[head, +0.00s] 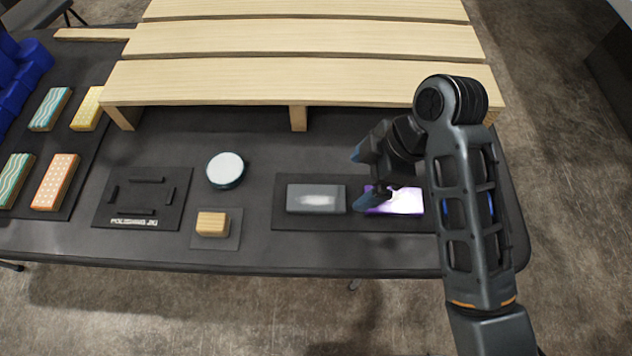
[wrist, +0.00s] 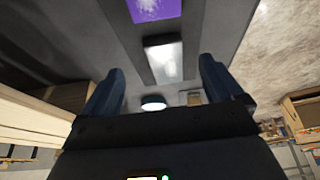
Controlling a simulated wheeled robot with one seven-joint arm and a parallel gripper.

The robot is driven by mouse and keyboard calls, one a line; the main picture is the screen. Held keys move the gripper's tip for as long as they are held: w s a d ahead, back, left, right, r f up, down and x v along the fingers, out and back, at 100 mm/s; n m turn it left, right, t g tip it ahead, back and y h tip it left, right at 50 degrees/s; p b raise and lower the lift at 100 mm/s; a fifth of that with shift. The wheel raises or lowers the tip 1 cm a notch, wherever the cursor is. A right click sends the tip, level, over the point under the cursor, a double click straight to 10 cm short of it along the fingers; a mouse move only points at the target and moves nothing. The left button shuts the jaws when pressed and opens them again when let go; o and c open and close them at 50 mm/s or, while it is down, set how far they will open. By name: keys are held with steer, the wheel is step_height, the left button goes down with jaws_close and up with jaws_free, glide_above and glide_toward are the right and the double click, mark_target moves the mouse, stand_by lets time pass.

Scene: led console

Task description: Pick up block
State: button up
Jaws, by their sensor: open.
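The block (head: 212,223) is a small light-wood block lying on a small dark square mat (head: 233,241) near the table's front edge, left of centre in the head view. In the wrist view a small tan shape (wrist: 194,98) beyond the right finger's inner side looks like this block. My gripper (head: 361,177) is open and empty, with blue fingertips pointing left. It is above the lit console on the right, well apart from the block. Both fingers also show in the wrist view (wrist: 160,82).
The console (head: 278,188) bears a grey panel (head: 315,211) and a glowing purple-white panel (head: 404,203). A white-topped round puck (head: 226,169) stands behind the block. A black polishing jig (head: 183,181) lies left. A slatted wooden platform (head: 300,82) spans the back. Patterned bricks (head: 54,182) lie far left.

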mark_target(341, 197)
steer(key=x, duration=0.7)
steer(key=shift+s+a+f+p, duration=0.1)
steer(key=shift+s+f+p, duration=0.15)
steer(key=shift+p, duration=0.15)
steer(key=shift+r, duration=0.1)
steer(key=shift+c, duration=0.2)
steer(key=c, duration=1.2)
